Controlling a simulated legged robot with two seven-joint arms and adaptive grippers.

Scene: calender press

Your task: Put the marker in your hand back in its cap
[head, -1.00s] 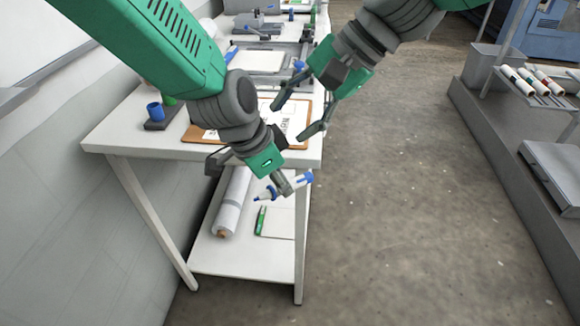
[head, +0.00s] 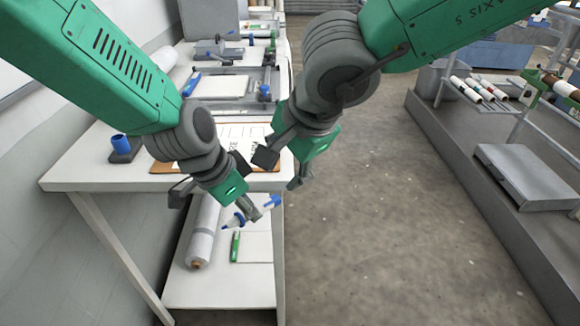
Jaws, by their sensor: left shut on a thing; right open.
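The marker (head: 271,203) is white with a blue tip at its left and a blue rear end at its right. My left gripper (head: 251,212) is shut around its middle and holds it tilted, off the table's front edge. A blue cap (head: 121,142) stands upright in a dark holder (head: 124,155) at the left of the tabletop, well apart from the marker. My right gripper (head: 282,170) is open and empty, just above and right of the left one, over the table's front right corner. My arms partly hide the tabletop.
A clipboard with paper (head: 245,134) lies on the white table (head: 85,165). The lower shelf holds a wrapped roll (head: 203,235) and a green marker (head: 235,246). A press with blue knobs (head: 264,92) stands behind. A grey rack (head: 535,178) is at right; floor between is clear.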

